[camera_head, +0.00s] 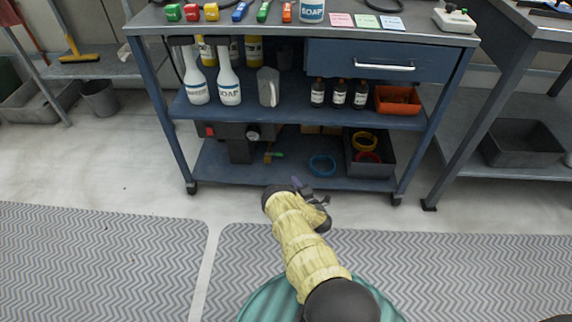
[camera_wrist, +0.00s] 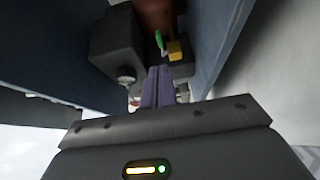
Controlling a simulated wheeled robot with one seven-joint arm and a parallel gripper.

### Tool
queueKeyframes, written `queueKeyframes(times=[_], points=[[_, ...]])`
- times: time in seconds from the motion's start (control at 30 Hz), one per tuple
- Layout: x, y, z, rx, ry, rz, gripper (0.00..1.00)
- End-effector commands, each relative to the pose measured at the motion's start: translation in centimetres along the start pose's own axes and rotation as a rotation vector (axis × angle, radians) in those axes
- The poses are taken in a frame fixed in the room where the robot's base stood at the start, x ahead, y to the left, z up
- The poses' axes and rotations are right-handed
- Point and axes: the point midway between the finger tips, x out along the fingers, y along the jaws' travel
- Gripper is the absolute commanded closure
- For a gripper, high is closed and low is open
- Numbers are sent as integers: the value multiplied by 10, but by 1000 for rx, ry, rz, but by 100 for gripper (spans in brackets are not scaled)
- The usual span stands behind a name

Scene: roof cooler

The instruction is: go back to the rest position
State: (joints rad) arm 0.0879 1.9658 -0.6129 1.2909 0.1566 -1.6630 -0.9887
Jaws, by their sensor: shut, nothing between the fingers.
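My gripper (camera_wrist: 158,72) shows in the wrist view with its two purple fingers together and nothing between them. In the head view my gripper (camera_head: 298,184) is small and partly hidden by my wrist. It is in front of the bottom shelf of the blue cart (camera_head: 208,172). In the wrist view the fingers point toward a dark box-shaped device with a round gauge (camera_wrist: 126,76). A green item (camera_wrist: 158,40) and a yellow item (camera_wrist: 175,50) show beyond the fingertips.
The bottom shelf also holds a blue ring (camera_head: 322,165) and a black bin (camera_head: 348,160) with yellow and red rings. Spray bottles (camera_head: 229,88) and an orange tray (camera_head: 398,100) stand on the middle shelf. Another table (camera_head: 470,130) is at right. The floor before the cart is open, with grey mats (camera_head: 100,265).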

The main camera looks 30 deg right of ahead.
Motion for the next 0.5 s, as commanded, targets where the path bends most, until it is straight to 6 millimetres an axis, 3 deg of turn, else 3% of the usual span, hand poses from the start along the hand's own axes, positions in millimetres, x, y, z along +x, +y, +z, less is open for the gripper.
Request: queueKeyframes(times=[0.27,0.5], points=[[2,4,5,7,-17,-4,100],[33,44,23,109,-146,-54,100]])
